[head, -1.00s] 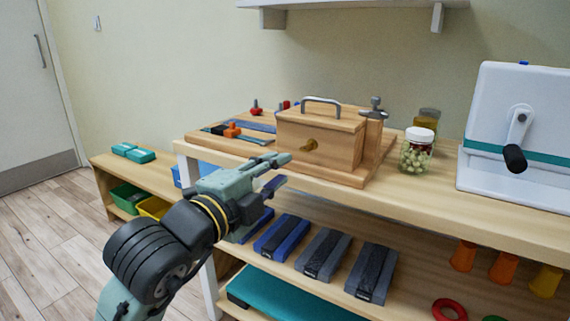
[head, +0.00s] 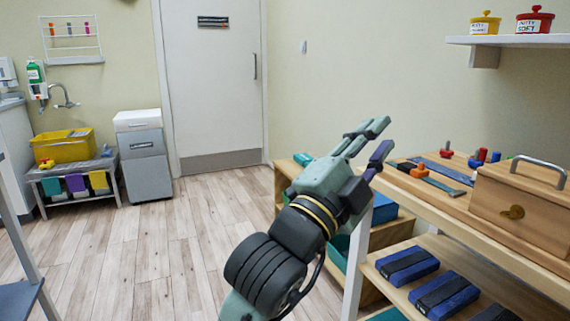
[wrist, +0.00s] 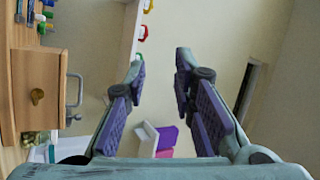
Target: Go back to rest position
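My gripper (head: 377,138) is raised in the middle of the head view, to the left of the wooden bench, with nothing between its fingers. In the wrist view my gripper (wrist: 160,75) shows its two fingers spread apart and empty, with wall behind them. A wooden box with a metal handle and a brass knob (head: 512,211) stands on the bench at the right of the head view, apart from my gripper. The same wooden box (wrist: 38,75) shows at the left of the wrist view.
The wooden bench (head: 430,205) and its lower shelf with blue weights (head: 407,264) are on the right. A grey bin (head: 145,160), a door (head: 212,80) and a yellow tub (head: 62,150) stand at the back. The wooden floor (head: 140,250) on the left is clear.

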